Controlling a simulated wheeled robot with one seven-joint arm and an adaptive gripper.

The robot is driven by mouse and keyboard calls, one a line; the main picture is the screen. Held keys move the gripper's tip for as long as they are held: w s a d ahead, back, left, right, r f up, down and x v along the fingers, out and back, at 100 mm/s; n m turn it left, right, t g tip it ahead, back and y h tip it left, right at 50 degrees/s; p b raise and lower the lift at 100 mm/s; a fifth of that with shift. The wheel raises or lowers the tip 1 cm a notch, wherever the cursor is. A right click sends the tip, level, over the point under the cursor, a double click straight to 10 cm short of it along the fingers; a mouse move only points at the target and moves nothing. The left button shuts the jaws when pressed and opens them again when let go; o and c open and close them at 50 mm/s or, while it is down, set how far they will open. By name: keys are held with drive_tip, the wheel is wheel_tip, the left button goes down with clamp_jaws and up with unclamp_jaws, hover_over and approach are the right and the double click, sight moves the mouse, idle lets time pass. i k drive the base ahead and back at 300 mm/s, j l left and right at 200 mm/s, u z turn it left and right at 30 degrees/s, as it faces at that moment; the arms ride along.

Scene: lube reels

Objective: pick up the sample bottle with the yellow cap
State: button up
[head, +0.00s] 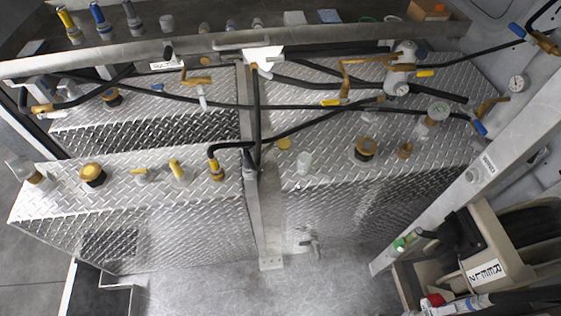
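My gripper is not in view.
Black hoses (300,107) cross above the tanks, with a steel upright (262,215) between them. A reel unit (487,262) fills the lower right. The floor (230,292) in front is clear.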

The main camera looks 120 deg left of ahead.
sight(304, 160)
drive_tip(key=u, duration=3.6)
